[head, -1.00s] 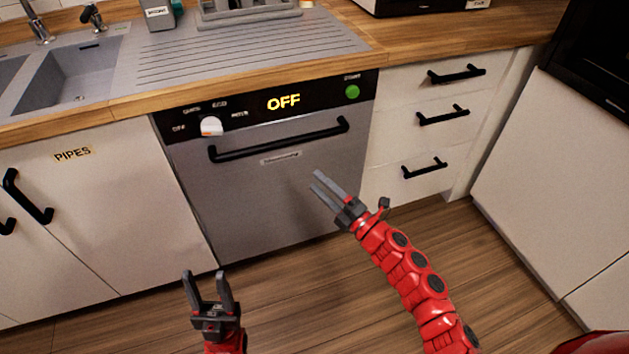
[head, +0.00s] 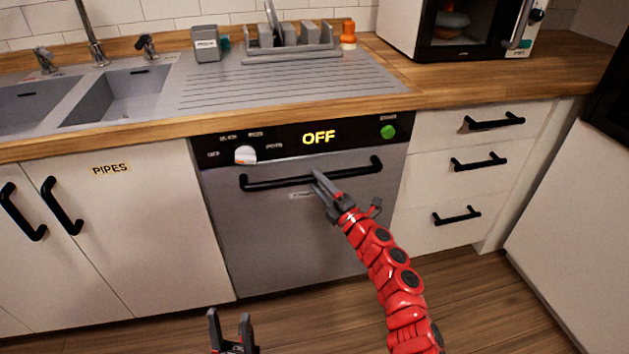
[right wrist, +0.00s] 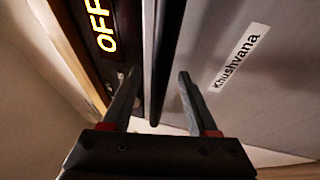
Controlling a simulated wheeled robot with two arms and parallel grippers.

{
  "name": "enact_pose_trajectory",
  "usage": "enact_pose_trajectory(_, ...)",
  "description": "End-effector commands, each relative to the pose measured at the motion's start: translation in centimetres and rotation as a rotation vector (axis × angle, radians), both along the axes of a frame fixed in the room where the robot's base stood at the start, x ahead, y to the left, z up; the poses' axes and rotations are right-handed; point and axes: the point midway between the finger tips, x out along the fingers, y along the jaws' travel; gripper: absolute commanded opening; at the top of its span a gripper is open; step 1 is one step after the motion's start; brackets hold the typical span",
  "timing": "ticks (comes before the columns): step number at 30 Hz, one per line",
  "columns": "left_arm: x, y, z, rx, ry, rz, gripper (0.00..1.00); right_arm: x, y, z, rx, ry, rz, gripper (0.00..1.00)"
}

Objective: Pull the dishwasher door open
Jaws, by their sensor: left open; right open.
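The dishwasher (head: 300,235) has a grey door that is closed flush under the counter. Its black bar handle (head: 275,183) runs across the top of the door, below a panel reading OFF. My right gripper (head: 318,180) is open at the middle of the handle. In the right wrist view the dark handle (right wrist: 163,50) runs between the two spread fingers (right wrist: 157,88); whether the tips reach past it I cannot tell. My left gripper (head: 229,318) is open and empty, low in the head view, away from the door.
A white cabinet marked PIPES (head: 110,220) stands left of the dishwasher, and drawers (head: 455,190) with black handles stand right. Above are a sink (head: 120,95), a dish rack (head: 290,50) and a microwave (head: 465,35). The wooden floor (head: 440,300) in front is clear.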

Motion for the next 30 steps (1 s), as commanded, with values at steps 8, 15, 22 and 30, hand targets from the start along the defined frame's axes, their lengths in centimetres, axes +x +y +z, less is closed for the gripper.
enact_pose_trajectory(8, 0.0, 0.0, -0.4, 0.000, 0.000, 0.000, 0.50, 1.5, 1.2, 0.3, 0.001, 0.002, -0.002, 0.59)
enact_pose_trajectory(15, 0.0, 0.0, -0.4, 0.000, 0.000, 0.000, 0.50, 1.6, 1.4, 0.3, -0.001, 0.002, 0.000, 0.59)
enact_pose_trajectory(22, 0.0, 0.0, -0.4, 0.000, 0.000, 0.000, 0.50, 1.6, 1.4, 0.3, 0.000, 0.001, 0.000, 0.34)
enact_pose_trajectory(30, 0.0, 0.0, -0.4, 0.000, 0.000, 0.000, 0.50, 1.6, 1.4, 0.3, 0.000, 0.001, 0.000, 0.00)
